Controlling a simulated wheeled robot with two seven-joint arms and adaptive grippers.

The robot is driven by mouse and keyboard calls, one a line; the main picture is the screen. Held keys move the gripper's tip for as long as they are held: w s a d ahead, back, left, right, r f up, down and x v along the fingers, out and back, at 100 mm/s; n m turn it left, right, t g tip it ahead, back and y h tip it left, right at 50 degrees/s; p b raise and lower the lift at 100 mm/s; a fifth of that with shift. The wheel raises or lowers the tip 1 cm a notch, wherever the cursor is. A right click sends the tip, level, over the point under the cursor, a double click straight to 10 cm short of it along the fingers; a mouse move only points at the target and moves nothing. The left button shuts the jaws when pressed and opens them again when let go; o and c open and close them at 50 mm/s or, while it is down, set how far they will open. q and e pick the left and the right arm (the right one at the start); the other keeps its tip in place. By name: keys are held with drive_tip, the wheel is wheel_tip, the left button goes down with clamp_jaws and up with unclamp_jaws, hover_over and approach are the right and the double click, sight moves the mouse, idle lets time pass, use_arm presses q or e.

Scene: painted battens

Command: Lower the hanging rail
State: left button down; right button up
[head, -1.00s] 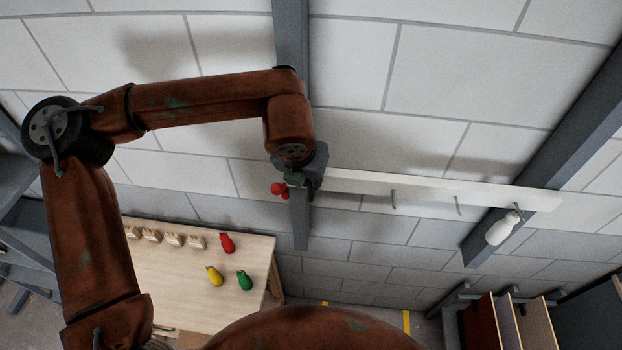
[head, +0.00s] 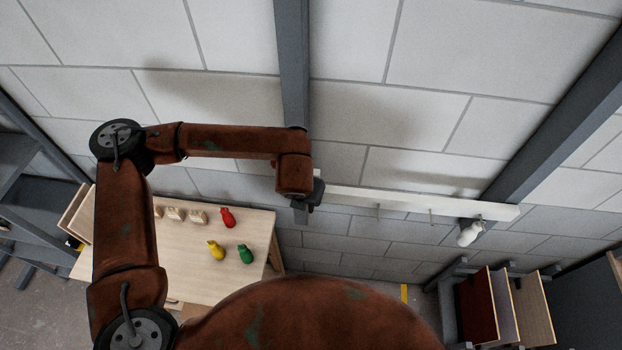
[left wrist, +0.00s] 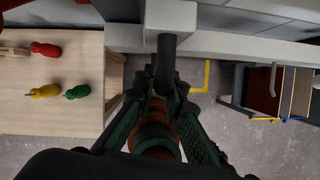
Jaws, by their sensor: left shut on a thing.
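The white rail (head: 410,200) runs across two grey wall posts and looks nearly level. Two thin hooks (head: 378,210) stick out from it. A white pin-shaped object (head: 470,233) hangs near its right end. My left gripper (head: 304,208) is at the rail's left end. The arm hides the rail's left end in the head view. My right gripper is not in view.
A wooden table (head: 180,258) stands below left with a red (head: 228,217), a yellow (head: 216,250) and a green (head: 246,255) pin-shaped object. A rack of upright boards (head: 500,305) stands at lower right. Between them the floor looks open.

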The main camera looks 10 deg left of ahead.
sight(309, 211)
use_arm(q)
wheel_tip(309, 211, down, 8)
drive_tip(key=shift+f, duration=0.1)
drive_tip(key=shift+s+a+f, duration=0.1)
drive_tip(key=shift+s, duration=0.05)
drive_tip(key=shift+f, duration=0.1)
drive_tip(key=c, duration=2.3)
unclamp_jaws()
drive_tip(key=o, duration=0.3)
drive_tip(key=shift+w, duration=0.2)
drive_tip(key=shift+o, duration=0.2)
drive_tip(key=shift+s, duration=0.1)
drive_tip(key=shift+s+r, duration=0.1)
drive_tip(key=shift+r, duration=0.6)
drive_tip(key=v, duration=1)
drive_tip(key=shift+s+r, duration=0.3)
drive_tip(key=shift+r, duration=0.05)
